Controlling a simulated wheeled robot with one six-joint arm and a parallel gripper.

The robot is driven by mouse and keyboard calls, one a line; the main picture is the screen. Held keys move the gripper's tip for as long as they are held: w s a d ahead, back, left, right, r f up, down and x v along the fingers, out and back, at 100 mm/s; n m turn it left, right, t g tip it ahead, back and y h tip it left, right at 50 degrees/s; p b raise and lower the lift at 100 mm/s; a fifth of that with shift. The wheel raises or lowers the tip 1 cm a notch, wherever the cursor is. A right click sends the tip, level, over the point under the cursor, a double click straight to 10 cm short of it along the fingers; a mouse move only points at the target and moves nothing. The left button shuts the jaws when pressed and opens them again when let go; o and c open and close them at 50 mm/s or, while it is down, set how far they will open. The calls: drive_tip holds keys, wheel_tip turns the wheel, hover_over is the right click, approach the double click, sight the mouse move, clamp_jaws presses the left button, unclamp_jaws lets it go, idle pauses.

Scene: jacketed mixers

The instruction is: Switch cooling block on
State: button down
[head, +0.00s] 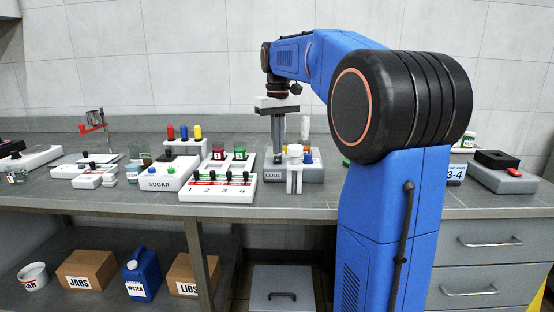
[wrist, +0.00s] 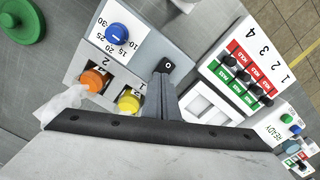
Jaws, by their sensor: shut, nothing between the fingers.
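The cooling block (head: 316,176) is a grey unit marked COOL near the middle of the bench. In the wrist view it (wrist: 150,30) carries a blue dial (wrist: 117,35) with numbers around it and a small black switch (wrist: 167,66) marked O. My gripper (head: 277,158) points down over the block's left part, fingers together and empty. In the wrist view my gripper (wrist: 163,76) has its tips right beside the black switch; I cannot tell whether they touch it. The fingers hide part of the block's surface.
Left of the block stands a white panel (head: 216,190) numbered 1 to 4 with black switches. A white stand (head: 295,178) is close in front of the block.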

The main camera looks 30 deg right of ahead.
sight(277, 157)
drive_tip(key=shift+r, duration=2.8)
drive_tip(key=shift+s+a, duration=0.1)
drive_tip(key=s+a+f, duration=0.3)
drive_tip(key=s, duration=0.2)
drive_tip(key=s+a+f+t, duration=0.1)
drive_tip(key=s+a+f, duration=0.2)
drive_tip(key=s+a, duration=0.1)
drive_tip(key=s+a+f+t, duration=0.1)
drive_tip(key=s+a+f, duration=0.2)
drive_tip(key=s, duration=0.3)
drive_tip(key=shift+s+a+f, duration=0.1)
drive_tip(key=shift+a+f, duration=0.05)
drive_tip(key=s+a+f+t, duration=0.1)
drive_tip(key=s+a+f, duration=0.1)
drive_tip(key=s+f, duration=0.5)
drive_tip(key=s+a+f+t, duration=0.1)
drive_tip(key=s+a+f, duration=0.2)
drive_tip(key=s+f, duration=0.5)
wheel_tip(277, 157, down, 2)
drive_tip(key=shift+a+f+n+t, duration=0.1)
drive_tip(key=shift+a+n+t, duration=0.05)
drive_tip(key=shift+n+t, duration=0.25)
drive_tip(key=shift+w, duration=0.1)
